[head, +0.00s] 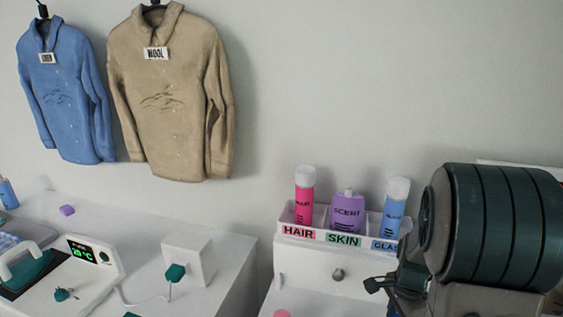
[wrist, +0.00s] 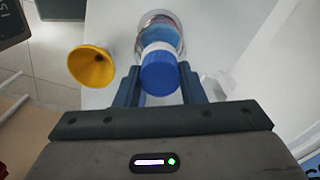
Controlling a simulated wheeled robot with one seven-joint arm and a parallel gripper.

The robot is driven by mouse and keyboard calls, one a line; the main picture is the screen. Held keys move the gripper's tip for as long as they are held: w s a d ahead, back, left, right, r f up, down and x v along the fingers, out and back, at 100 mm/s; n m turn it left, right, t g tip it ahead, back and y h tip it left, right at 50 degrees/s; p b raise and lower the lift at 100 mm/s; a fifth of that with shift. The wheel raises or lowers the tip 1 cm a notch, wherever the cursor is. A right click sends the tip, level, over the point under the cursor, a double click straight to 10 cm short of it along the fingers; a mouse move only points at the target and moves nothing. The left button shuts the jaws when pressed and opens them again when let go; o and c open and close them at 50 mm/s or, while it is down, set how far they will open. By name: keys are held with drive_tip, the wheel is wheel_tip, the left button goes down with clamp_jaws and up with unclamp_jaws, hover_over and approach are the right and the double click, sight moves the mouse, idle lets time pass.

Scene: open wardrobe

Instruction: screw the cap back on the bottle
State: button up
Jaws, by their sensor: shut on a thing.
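In the wrist view my gripper (wrist: 160,88) is shut on a blue cap (wrist: 160,74), with one dark finger on either side of it. A clear round bottle (wrist: 161,22) with blue and some reddish colour inside shows just beyond the cap. The cap overlaps the near side of the bottle in the picture, so its neck is hidden. I cannot tell whether the cap is seated on the neck or only held over it. This bottle and cap cannot be made out in the head view, where my dark arm fills the lower right.
A yellow funnel (wrist: 91,66) lies left of the bottle on a pale surface. In the head view a white rack (head: 323,237) holds pink, purple and blue bottles. A white cabinet top (head: 140,225) with a display box (head: 92,255) is at left. Two shirts hang above.

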drive_tip(key=m+p, duration=0.1)
drive_tip(key=m, duration=0.2)
drive_tip(key=shift+r+p, duration=0.1)
drive_tip(key=shift+p, duration=0.25)
drive_tip(key=shift+m, duration=0.7)
drive_tip(key=o, duration=1.1)
drive_tip(key=shift+c, duration=0.3)
